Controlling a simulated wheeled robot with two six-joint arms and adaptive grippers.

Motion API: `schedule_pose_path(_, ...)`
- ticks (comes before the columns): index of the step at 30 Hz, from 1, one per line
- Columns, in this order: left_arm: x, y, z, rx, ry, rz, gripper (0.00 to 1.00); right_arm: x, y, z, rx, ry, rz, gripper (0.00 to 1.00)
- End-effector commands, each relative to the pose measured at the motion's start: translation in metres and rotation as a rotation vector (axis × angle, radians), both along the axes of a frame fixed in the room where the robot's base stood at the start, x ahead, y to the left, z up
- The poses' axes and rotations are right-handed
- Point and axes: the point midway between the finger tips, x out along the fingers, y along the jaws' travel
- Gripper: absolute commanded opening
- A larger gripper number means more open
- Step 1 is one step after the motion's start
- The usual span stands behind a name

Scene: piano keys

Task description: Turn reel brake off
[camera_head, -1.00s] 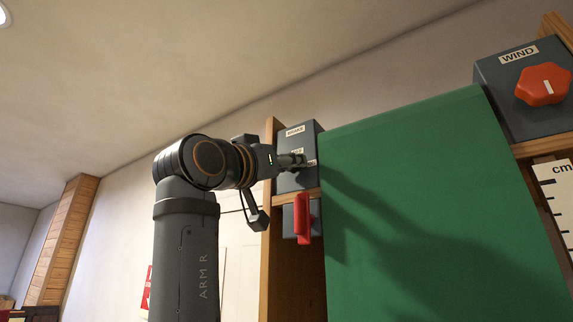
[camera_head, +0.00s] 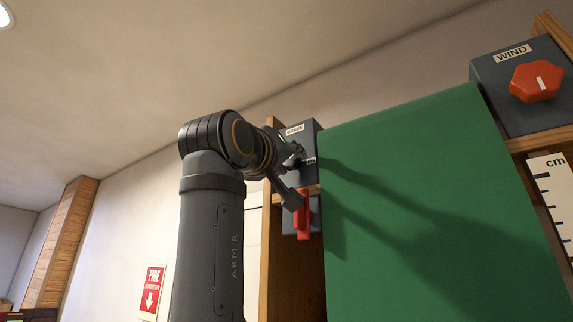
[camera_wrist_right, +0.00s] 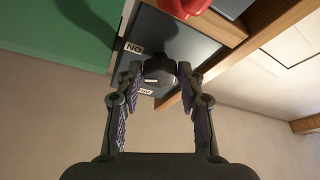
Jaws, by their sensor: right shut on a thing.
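The brake box (camera_head: 299,174) is a dark grey box at the top of a wooden post, left of the green sheet, with a white label at its upper edge. Its dark knob (camera_wrist_right: 158,71) shows in the right wrist view between my right gripper's fingers (camera_wrist_right: 160,76), which are shut on it. A small white mark on the knob sits near the brake label (camera_wrist_right: 145,91). An inverted ON label (camera_wrist_right: 133,48) is beside the knob. In the head view my right gripper (camera_head: 298,152) is at the box face and hides the knob. My left gripper is not in view.
A red handle (camera_head: 303,220) on a grey mount hangs just below the brake box, close to my wrist. The green sheet (camera_head: 430,200) fills the middle right. A WIND box with a red knob (camera_head: 536,81) and a cm scale (camera_head: 556,190) are at the far right.

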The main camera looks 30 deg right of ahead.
Motion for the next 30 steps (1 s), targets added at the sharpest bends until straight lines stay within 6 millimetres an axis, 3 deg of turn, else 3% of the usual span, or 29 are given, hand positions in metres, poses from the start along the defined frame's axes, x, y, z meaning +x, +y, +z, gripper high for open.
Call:
schedule_pose_path(13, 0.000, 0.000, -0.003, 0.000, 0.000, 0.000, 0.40, -0.004, -0.002, 0.004, -0.162, 0.393, 0.000, 0.07)
schedule_pose_path(30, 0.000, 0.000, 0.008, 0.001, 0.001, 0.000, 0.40, -0.006, -0.003, 0.010, -0.353, 0.854, -0.001, 0.07)
